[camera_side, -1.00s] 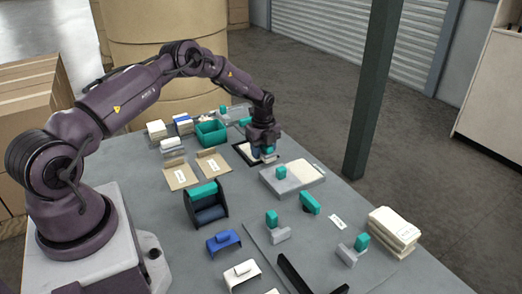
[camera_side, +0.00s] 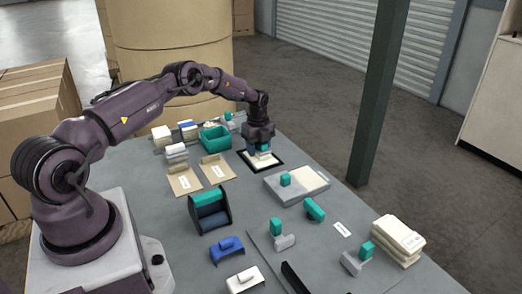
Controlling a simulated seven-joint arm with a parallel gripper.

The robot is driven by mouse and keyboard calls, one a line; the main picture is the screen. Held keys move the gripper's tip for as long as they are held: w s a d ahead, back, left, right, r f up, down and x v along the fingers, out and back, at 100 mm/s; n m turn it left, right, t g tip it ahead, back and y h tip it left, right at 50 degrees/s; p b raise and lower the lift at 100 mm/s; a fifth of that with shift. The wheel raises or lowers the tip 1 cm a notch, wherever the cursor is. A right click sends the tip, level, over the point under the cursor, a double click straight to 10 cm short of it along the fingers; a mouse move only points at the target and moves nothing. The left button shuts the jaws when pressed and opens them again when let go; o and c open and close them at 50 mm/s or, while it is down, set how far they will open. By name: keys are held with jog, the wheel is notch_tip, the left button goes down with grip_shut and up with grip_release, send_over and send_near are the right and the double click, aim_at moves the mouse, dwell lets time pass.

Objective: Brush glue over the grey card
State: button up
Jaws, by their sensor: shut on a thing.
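My gripper (camera_side: 260,143) points down at the far end of the table. It is shut on a small tool (camera_side: 264,150) with a teal part and a blue-grey lower part, probably the brush. The tool is directly above a black-edged mat (camera_side: 245,164). A pale flat piece (camera_side: 261,161) shows on the mat under the tool; I cannot tell whether it is the grey card. The gripper and tool hide part of it. I cannot tell whether the tool touches it, and no glue can be made out.
A grey board (camera_side: 281,196) with a teal-knobbed block stands in front of the mat. A teal bin (camera_side: 215,138) and brown card pieces (camera_side: 184,181) lie to the left. Teal-knobbed tools and a white stack (camera_side: 398,238) are nearer the front right.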

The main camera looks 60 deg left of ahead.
aim_at(267, 163)
jog(key=shift+s+a+f, duration=0.1)
jog(key=shift+a, duration=2.05)
jog(key=shift+s+a, duration=0.1)
jog(key=shift+a, duration=0.35)
jog(key=shift+d, duration=0.1)
jog(key=shift+d+r, duration=0.15)
jog(key=shift+r, duration=0.05)
jog(key=shift+d, duration=0.6)
jog(key=shift+d+f, duration=0.2)
jog(key=shift+d, duration=2.85)
jog(key=shift+d, duration=1.8)
